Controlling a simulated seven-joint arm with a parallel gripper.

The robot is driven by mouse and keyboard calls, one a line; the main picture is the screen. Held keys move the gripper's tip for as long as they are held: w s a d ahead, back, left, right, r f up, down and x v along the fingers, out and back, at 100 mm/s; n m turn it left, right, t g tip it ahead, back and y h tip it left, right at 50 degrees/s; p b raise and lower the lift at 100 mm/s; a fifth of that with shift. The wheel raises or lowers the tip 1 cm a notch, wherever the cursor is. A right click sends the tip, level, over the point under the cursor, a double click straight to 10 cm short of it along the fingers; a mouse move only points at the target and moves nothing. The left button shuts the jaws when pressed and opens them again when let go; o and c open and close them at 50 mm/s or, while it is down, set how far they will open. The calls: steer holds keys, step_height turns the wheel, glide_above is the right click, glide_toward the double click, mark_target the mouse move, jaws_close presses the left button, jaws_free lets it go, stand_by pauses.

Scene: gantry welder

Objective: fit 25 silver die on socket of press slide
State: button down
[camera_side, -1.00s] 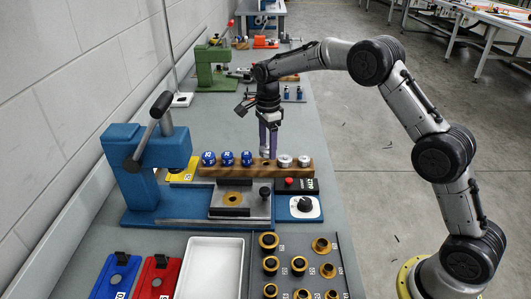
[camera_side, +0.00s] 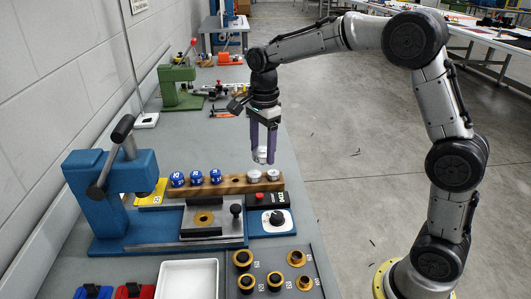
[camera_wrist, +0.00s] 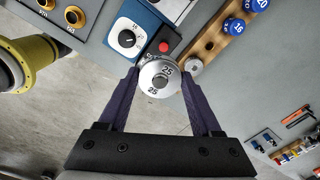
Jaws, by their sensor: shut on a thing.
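My gripper (camera_side: 263,157) is shut on the silver 25 die (camera_side: 261,156) and holds it in the air above the right part of the wooden rack. In the wrist view the die (camera_wrist: 160,78) sits between the purple fingertips, its flat face marked 25 toward the camera. The blue press (camera_side: 110,195) stands at the left. Its slide (camera_side: 190,235) carries a plate with a round brass-coloured socket (camera_side: 204,218), which looks empty. The gripper is apart from the slide, behind it and to its right.
The wooden rack (camera_side: 225,188) holds blue dies (camera_side: 196,178), an open hole and two silver dies (camera_side: 254,175). A dial box (camera_side: 278,221) and a red-button box (camera_side: 266,199) sit beside the slide. A white tray (camera_side: 188,280) and brass rings (camera_side: 243,259) lie in front.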

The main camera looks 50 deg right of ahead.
steer(key=w+a+f+n, duration=0.3)
steer(key=a, duration=0.5)
steer(key=w+a+f+n, duration=0.2)
steer(key=w+a, duration=0.2)
steer(key=a, duration=0.4)
steer(key=shift+s+f, duration=0.2)
steer(key=shift+f, duration=2.5)
steer(key=shift+f, duration=1.3)
jaws_free()
steer(key=shift+f, duration=0.1)
